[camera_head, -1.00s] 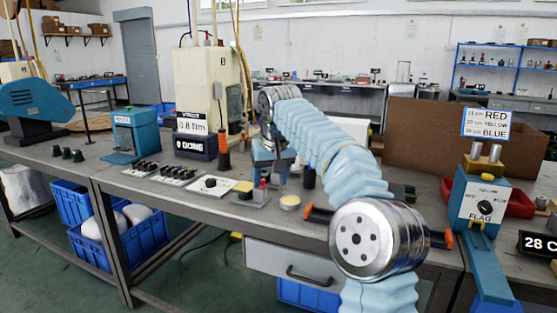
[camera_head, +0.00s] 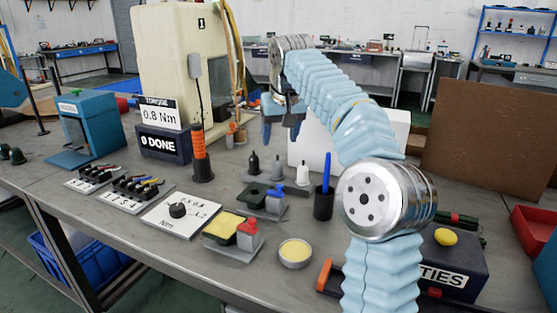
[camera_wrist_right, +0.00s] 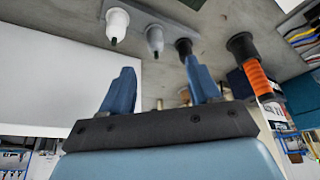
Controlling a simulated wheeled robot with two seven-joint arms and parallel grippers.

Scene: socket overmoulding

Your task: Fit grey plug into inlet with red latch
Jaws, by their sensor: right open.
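The grey plug (camera_head: 277,171) stands upright between a black plug (camera_head: 253,164) and a white plug (camera_head: 302,176) on a dark holder. It also shows in the right wrist view (camera_wrist_right: 155,39), between the same two. The inlet with the red latch (camera_head: 247,231) sits on a grey plate nearer the bench's front edge, with a yellow patch beside the latch. My right gripper (camera_head: 282,134) is open and empty, above and behind the plugs; its spread fingers (camera_wrist_right: 161,85) show in the wrist view, apart from the plugs. My left gripper is not in view.
A pen cup (camera_head: 323,204), a yellow-filled dish (camera_head: 295,254) and an orange-handled driver (camera_head: 200,155) are close by. A white box (camera_head: 304,155) stands behind the plugs.

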